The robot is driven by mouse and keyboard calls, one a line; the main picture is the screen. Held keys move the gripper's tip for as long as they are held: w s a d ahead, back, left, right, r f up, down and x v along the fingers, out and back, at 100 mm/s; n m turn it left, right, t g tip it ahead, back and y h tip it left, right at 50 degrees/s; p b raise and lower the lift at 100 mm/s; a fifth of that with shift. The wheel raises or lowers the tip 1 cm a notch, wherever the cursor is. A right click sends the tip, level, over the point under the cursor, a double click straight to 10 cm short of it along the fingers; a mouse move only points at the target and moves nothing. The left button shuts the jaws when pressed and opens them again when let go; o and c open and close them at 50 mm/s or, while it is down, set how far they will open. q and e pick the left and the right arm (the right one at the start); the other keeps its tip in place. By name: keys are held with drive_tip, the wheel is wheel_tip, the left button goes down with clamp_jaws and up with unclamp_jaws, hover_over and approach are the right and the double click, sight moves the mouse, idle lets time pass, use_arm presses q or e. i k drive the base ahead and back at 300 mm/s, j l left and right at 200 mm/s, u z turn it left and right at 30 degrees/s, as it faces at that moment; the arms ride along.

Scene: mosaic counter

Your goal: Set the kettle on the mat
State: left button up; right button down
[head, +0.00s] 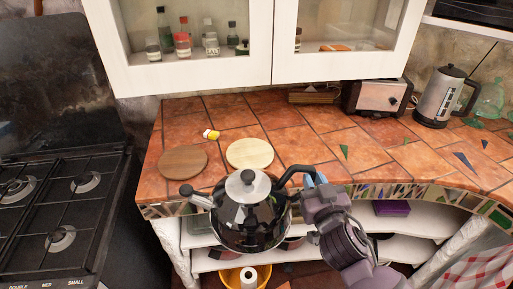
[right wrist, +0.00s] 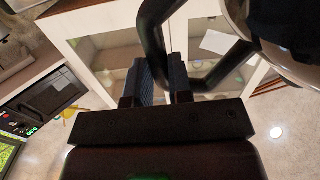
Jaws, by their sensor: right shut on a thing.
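The kettle (head: 250,222) is glossy black with a silver lid and a dark knob. It hangs upright in front of the counter's front edge, its spout to the left and its handle (head: 296,170) to the right. My right gripper (head: 312,182) is shut on the handle. In the right wrist view the dark handle (right wrist: 153,42) passes at the fingers (right wrist: 162,80), with part of the kettle (right wrist: 288,35) at the upper right. Two round mats lie on the counter behind the kettle: a brown one (head: 183,162) and a pale one (head: 250,154). My left gripper is not in view.
A small yellow-and-white item (head: 211,134) lies behind the mats. A toaster (head: 376,97) and an electric kettle (head: 444,97) stand at the back right. A gas stove (head: 60,200) is at the left. The tiled counter (head: 305,148) is clear right of the pale mat.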

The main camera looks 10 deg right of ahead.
sight(251, 152)
drive_tip(key=i+l, duration=0.75)
drive_tip(key=l, duration=0.2)
